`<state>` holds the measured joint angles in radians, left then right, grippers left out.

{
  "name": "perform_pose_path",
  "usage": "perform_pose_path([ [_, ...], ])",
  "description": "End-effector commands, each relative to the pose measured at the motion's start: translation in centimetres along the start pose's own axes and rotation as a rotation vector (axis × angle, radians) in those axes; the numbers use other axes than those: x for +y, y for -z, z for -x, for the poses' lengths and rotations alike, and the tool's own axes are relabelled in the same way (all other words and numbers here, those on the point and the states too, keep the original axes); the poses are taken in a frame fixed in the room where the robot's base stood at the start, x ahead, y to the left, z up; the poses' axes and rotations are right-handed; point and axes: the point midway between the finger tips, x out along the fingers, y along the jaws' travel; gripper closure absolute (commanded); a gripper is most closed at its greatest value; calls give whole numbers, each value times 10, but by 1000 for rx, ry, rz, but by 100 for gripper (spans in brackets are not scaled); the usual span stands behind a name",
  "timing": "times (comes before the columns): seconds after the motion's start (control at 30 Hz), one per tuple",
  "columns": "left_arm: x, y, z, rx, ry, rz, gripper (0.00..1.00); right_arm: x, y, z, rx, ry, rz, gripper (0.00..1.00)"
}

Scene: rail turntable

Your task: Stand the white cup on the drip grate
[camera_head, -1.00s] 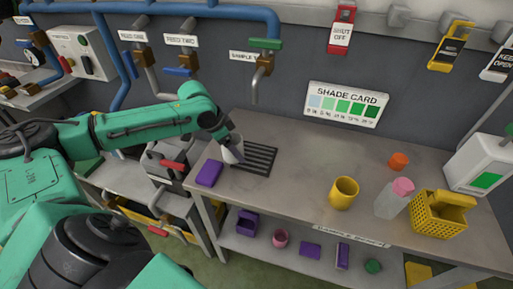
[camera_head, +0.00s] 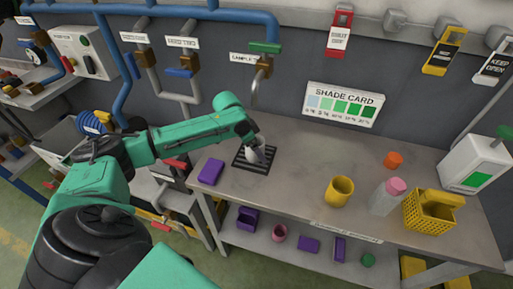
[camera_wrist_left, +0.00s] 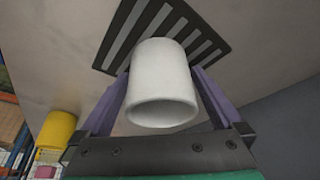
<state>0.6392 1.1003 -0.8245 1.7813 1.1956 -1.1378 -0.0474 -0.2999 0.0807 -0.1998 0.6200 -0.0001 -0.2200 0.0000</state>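The white cup (camera_head: 253,147) is over the dark slotted drip grate (camera_head: 239,163) on the workbench, below the sample spout. It is close to upright in the head view. The cup hides the fingertips and part of the grate. I cannot tell whether its base touches the grate. My right gripper is out of view.
A purple block (camera_head: 211,172) lies left of the grate. A yellow cup (camera_head: 339,190), a pink-capped bottle (camera_head: 387,197), an orange item (camera_head: 393,160) and a yellow basket (camera_head: 430,212) stand to the right. The sample spout (camera_head: 255,92) hangs above. The middle bench is clear.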

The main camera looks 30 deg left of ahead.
Motion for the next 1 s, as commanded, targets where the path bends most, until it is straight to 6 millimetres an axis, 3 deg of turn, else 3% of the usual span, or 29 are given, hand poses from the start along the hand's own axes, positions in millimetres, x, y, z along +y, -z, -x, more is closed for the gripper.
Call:
perform_pose_path([
  [0.27, -1, 1, 7, 2, 1, 0, 0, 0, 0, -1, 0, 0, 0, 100],
  [0.7, -1, 1, 109, 1, 3, 1, 0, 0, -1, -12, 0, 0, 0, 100],
  [1.0, 0, 1, 122, 0, -1, 1, 0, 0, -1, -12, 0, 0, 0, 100],
])
